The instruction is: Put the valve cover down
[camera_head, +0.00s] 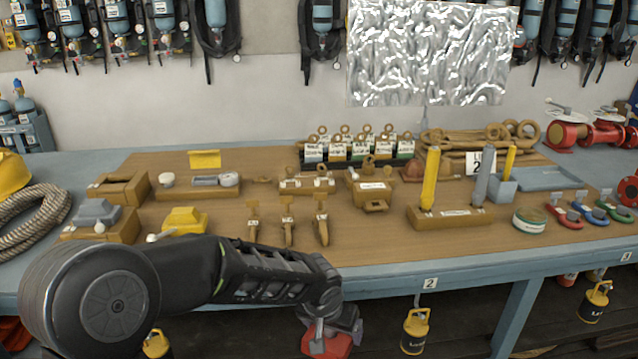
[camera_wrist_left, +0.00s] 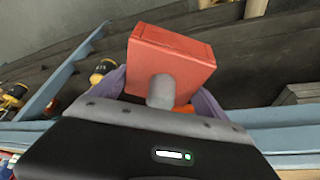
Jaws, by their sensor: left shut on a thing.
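The valve cover (camera_head: 326,345) is a red block. My left gripper (camera_head: 330,322) is shut on it and holds it in front of the table's front edge, below the tabletop level in the head view. In the left wrist view the valve cover (camera_wrist_left: 170,62) shows as a red box with a grey round stub towards me, between the purple-grey fingers of my left gripper (camera_wrist_left: 160,95). Its far side is hidden. My right gripper is not in view.
The table (camera_head: 380,260) has a wooden top with a blue-grey edge. It carries wooden holders, yellow and grey blocks and upright cylinders (camera_head: 430,178). Yellow lockout items (camera_head: 416,330) hang below the front edge. A hose (camera_head: 35,205) lies at the left. Bare wood shows near the front middle.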

